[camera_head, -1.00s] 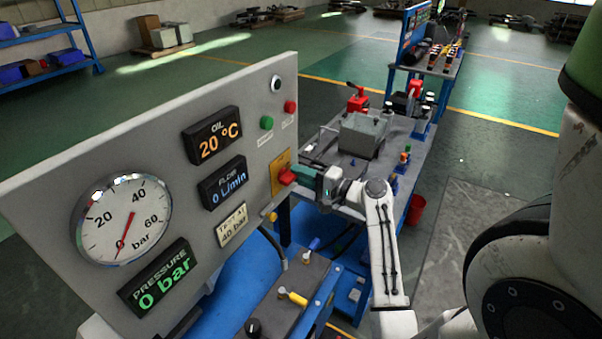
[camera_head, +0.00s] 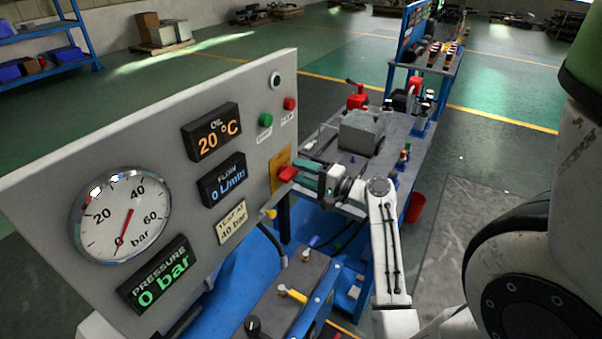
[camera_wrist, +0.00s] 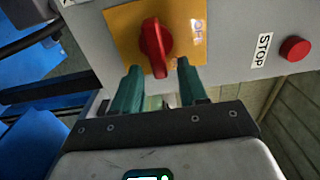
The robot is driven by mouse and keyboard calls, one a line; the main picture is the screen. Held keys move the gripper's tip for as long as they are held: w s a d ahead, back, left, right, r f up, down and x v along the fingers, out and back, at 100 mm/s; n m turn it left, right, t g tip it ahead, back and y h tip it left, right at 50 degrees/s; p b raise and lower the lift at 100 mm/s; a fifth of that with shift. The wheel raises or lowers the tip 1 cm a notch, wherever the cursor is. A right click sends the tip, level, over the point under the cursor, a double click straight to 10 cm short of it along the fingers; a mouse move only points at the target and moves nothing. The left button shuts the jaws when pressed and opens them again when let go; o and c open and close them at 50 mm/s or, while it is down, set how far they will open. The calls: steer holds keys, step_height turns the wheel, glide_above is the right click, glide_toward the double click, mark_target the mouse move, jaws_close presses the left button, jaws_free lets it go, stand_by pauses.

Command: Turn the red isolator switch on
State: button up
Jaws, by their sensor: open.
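The red isolator switch (camera_wrist: 155,46) sits on a yellow plate (camera_wrist: 121,25) on the grey panel. In the wrist view its handle lies nearly along the picture's vertical, tilted slightly. The switch also shows in the head view (camera_head: 287,173), at the panel's right edge. My gripper (camera_wrist: 158,75) is open, with green fingers spread to the left and right of the switch's lower end. The fingertips are close to the switch; I cannot tell whether they touch it. In the head view my gripper (camera_head: 300,172) comes at the panel from the right.
The grey panel (camera_head: 75,165) carries a round gauge (camera_head: 122,216), several displays, a green button (camera_head: 265,120) and a red button (camera_head: 290,103). The red stop button (camera_wrist: 295,49) is right of the switch in the wrist view. A bench (camera_head: 345,168) stands behind my arm.

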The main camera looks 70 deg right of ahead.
steer(key=b+v, duration=0.2)
steer(key=v, duration=0.8)
stand_by(0.3)
steer(key=w+a+f+n+g+y, duration=0.35)
steer(key=a+f, duration=0.25)
steer(key=a, duration=0.2)
steer(key=w+a+f+n+g+y, duration=0.3)
steer(key=w+a+f+n, duration=0.15)
steer(key=a+f, duration=0.25)
steer(key=s+a+f+n+g+h, duration=0.1)
steer(key=s+a+f+n+g, duration=0.1)
steer(key=a+n+g, duration=0.1)
steer(key=s+a+f+n+g, duration=0.2)
steer(key=a+n, duration=0.3)
steer(key=a, duration=0.3)
steer(key=s+a+f+n+g+h, duration=0.1)
steer(key=s+a+f+n+g, duration=0.1)
steer(key=s+a+n+g, duration=0.2)
steer(key=shift+s+a+f+g+h, duration=0.2)
steer(key=shift+a+f+g+h, duration=0.3)
steer(key=shift+a, duration=0.45)
steer(key=shift+r, duration=0.1)
steer(key=shift+c, duration=0.2)
